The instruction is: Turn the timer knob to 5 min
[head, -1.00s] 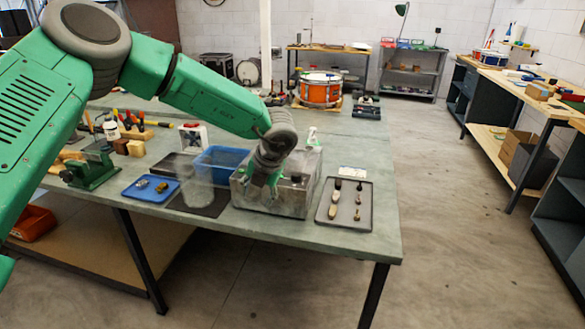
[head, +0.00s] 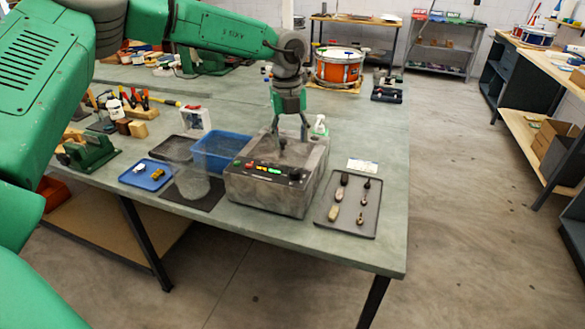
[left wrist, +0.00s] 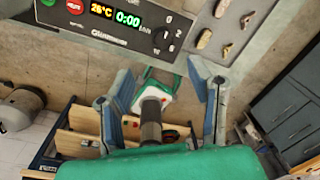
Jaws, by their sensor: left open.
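The cleaner is a grey metal box (head: 272,195) on the bench, with a dark front panel. The timer knob (head: 295,174) is black and sits at the panel's right end. In the left wrist view the knob (left wrist: 161,39) is beside printed numbers, and the green display reads 0:00; its pointer is too small to read. My left gripper (head: 290,137) hangs above the box with fingers pointing down. In the left wrist view its fingers (left wrist: 163,85) are spread, empty and apart from the knob. My right gripper is not in view.
A grey tray (head: 326,217) with small parts lies right of the box. A blue bin (head: 221,151), a clear beaker (head: 191,184) and a blue tray (head: 146,185) stand to its left. A spray bottle (head: 320,125) stands behind.

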